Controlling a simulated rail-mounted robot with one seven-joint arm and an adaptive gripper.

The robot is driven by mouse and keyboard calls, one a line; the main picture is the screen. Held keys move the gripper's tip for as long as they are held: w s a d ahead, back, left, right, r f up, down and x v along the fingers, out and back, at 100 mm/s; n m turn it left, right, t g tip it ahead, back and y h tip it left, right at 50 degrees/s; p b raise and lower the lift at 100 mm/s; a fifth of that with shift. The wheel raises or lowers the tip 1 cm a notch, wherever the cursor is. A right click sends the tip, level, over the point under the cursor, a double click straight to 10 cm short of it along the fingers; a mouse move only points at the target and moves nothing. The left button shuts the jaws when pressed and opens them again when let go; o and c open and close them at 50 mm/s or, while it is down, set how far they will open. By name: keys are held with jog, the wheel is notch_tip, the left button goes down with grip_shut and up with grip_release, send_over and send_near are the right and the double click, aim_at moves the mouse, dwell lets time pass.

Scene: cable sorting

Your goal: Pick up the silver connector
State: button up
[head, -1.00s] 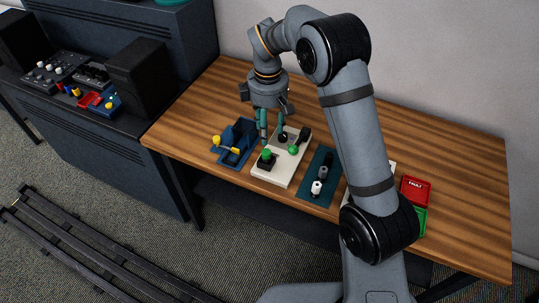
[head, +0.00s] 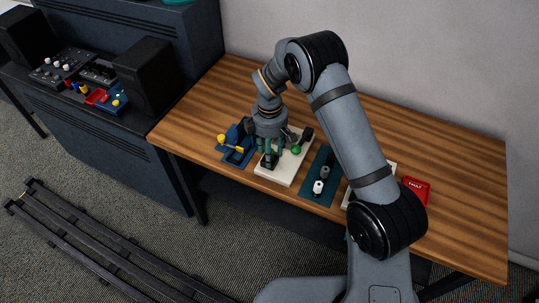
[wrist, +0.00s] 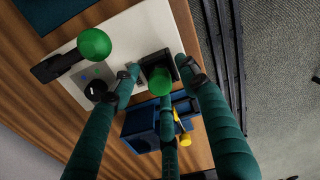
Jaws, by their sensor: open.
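I cannot surely pick out a silver connector. A small pale silvery piece (wrist: 134,70) shows beside a fingertip in the wrist view, on the white board (wrist: 150,28); its shape is too small to tell. My gripper (head: 268,158) is open and points down over the near left part of the white board (head: 277,175). In the wrist view its three dark green fingers (wrist: 160,82) are spread around a green round knob (wrist: 160,80) on a black base; whether they touch it I cannot tell. In the head view the gripper largely hides this knob.
A second green knob (head: 296,150) with a black lever is on the board's right. A blue fixture with yellow knobs (head: 232,146) stands close left. A teal board (head: 320,178) with white and grey cylinders is right, then a red box (head: 416,190). The table's back is clear.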

jog(key=shift+f, duration=0.15)
jog(key=shift+c, duration=1.2)
grip_shut()
